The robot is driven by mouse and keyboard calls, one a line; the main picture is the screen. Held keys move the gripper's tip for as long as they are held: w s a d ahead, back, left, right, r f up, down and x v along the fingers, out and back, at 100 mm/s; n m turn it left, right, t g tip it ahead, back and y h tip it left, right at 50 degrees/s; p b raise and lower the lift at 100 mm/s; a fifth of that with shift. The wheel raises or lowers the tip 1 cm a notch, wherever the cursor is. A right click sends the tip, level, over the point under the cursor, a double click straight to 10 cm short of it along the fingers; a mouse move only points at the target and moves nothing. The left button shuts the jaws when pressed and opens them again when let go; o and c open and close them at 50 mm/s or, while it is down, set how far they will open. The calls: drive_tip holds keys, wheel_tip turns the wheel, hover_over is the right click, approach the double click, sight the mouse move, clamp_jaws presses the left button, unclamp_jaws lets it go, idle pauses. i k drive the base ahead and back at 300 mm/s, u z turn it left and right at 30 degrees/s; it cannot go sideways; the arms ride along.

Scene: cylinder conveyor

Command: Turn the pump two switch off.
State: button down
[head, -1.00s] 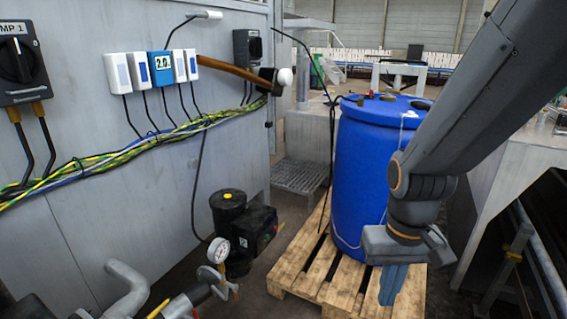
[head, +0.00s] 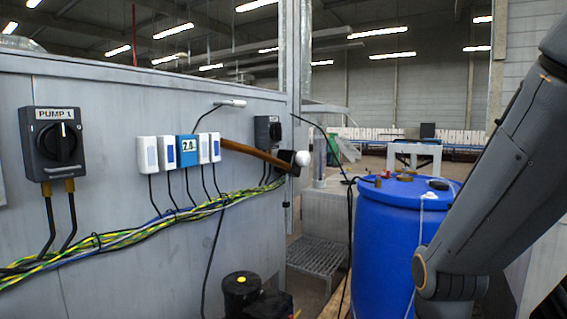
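A dark grey rotary switch box labelled "PUMP 1" (head: 54,144) is on the left of the grey wall panel; its black knob stands about upright. A second, similar dark switch box (head: 268,132) is further right on the same panel, small and seen at an angle. Its label and knob position are too small to read. My arm crosses the right side of the head view, in front of the blue barrel. My gripper is below the picture edge, so its fingers are hidden.
White and blue small boxes (head: 187,149) sit on the panel between the switches. A brown bar (head: 252,152) juts out near the second switch. Yellow-green cables (head: 130,238) run below. A blue barrel (head: 385,250) and a black pump (head: 242,290) stand on the floor.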

sight(278, 130)
drive_tip(key=u, duration=0.5)
drive_tip(key=i, duration=0.5)
drive_tip(key=u, duration=0.55)
drive_tip(key=i, duration=0.7)
drive_tip(key=z, duration=0.65)
drive_tip(key=i, duration=0.55)
drive_tip(key=z, duration=0.65)
